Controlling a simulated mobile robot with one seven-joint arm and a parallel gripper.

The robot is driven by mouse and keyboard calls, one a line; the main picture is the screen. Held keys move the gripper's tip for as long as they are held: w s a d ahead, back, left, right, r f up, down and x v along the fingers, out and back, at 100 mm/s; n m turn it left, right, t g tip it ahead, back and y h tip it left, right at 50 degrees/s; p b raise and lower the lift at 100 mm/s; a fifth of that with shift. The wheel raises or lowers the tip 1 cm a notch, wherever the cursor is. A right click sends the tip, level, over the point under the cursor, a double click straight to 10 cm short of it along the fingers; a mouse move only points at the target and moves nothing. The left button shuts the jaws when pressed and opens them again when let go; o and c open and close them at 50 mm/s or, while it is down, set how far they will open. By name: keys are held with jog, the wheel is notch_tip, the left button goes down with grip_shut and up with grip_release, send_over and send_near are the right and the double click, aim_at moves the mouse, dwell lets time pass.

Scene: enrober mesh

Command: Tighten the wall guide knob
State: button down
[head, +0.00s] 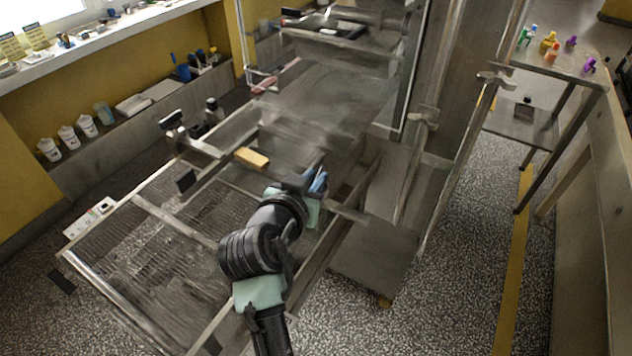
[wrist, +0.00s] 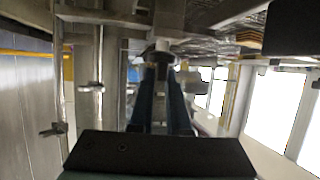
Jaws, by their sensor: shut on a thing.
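My gripper (head: 316,181) reaches over the near right side of the steel mesh conveyor (head: 160,245) in the head view. In the wrist view its two blue fingers (wrist: 160,78) point forward, with their tips on either side of a dark round knob (wrist: 158,52). The fingers are shut on this knob, which sits against a pale metal fitting under the machine's bars. My arm and gripper hide the knob in the head view. I cannot tell how far the knob is turned.
A yellow block (head: 252,158) lies on the conveyor frame left of my gripper. Steel uprights with a clamp (head: 423,115) stand close on the right. A side table (head: 565,66) holds several coloured items. Speckled floor is clear at the lower right.

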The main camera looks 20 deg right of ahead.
jog(key=shift+w+a+f+m+g+h+b, duration=0.1)
jog(key=shift+a+m+g+h+b, duration=0.1)
jog(key=shift+m+g+h+b, duration=0.75)
jog(key=shift+m, duration=0.25)
jog(key=c, duration=0.9)
grip_release()
jog(key=b+v, duration=0.1)
jog(key=v, duration=1.2)
jog(key=shift+f, duration=0.1)
